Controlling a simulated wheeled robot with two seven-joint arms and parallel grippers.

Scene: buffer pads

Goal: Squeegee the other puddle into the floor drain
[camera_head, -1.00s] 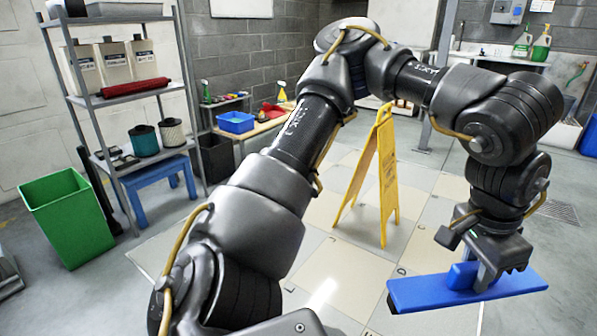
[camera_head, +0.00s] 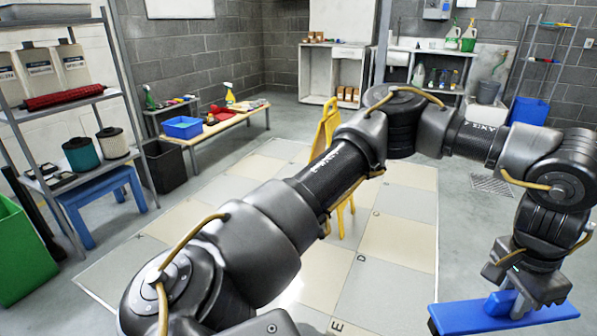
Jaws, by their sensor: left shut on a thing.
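My left gripper (camera_head: 516,282) is shut on the blue squeegee (camera_head: 470,316) at the lower right. The squeegee's long blue head lies crosswise below the fingers, close to the picture's bottom edge. Whether it touches the floor I cannot tell. The floor drain (camera_head: 492,186), a grey grate, is set in the grey floor at the right, beyond the squeegee. No puddle shows clearly; a bright sheen on the tiles by my left arm may be only reflected light. My right gripper is not in view.
A yellow floor sign (camera_head: 326,124) stands on the tiled floor (camera_head: 397,240), partly hidden by my left arm. A shelf rack (camera_head: 70,103), blue stool (camera_head: 84,187) and green bin (camera_head: 22,250) stand left. A low bench (camera_head: 232,129) is behind. Floor around the drain looks clear.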

